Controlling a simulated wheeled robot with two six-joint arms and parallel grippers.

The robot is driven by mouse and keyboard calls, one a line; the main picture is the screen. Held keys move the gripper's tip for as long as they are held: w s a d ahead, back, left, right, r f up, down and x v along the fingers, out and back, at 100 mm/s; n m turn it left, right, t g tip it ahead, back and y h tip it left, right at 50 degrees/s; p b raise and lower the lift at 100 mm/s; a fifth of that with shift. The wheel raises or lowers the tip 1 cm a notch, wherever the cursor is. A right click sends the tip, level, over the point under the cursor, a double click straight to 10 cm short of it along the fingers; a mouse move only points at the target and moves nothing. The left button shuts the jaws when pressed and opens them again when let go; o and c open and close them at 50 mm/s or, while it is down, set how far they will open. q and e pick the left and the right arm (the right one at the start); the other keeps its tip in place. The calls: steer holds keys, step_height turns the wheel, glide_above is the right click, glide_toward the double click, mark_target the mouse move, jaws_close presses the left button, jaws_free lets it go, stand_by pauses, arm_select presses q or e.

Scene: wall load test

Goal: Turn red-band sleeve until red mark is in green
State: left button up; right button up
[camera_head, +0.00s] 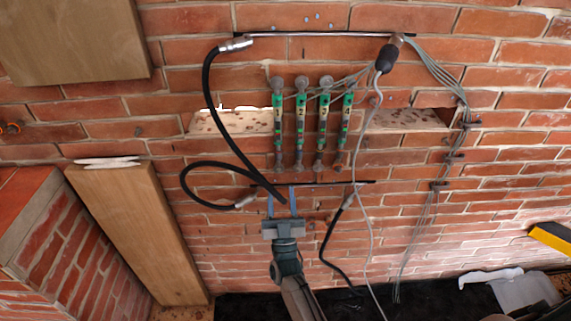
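Several upright gauges with green bodies hang side by side on the brick wall, the leftmost gauge (278,115) and rightmost gauge (346,118) among them. Their pale number labels are too small to read surely. I cannot make out a red band or a red mark on any sleeve. My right gripper (281,198) reaches up from below, its two bluish fingers apart, just under the lower end of the leftmost gauge. Nothing shows gripped between them, though a black hose end passes close by. My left gripper is not in view.
A black hose (208,85) loops left of the gauges, and a grey cable (375,110) hangs to their right. Thin wires (430,200) run down the wall. Dark slots (325,34) lie above and below. A wooden post (135,225) leans at left.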

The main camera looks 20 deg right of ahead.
mark_target(279, 158)
steer(key=p+x, duration=0.2)
steer(key=x, duration=0.7)
steer(key=shift+w+r+p, duration=0.15)
steer(key=shift+p, duration=0.25)
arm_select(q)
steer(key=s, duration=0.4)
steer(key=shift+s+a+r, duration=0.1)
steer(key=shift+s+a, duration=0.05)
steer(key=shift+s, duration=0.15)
arm_select(e)
steer(key=shift+y, duration=0.3)
jaws_close()
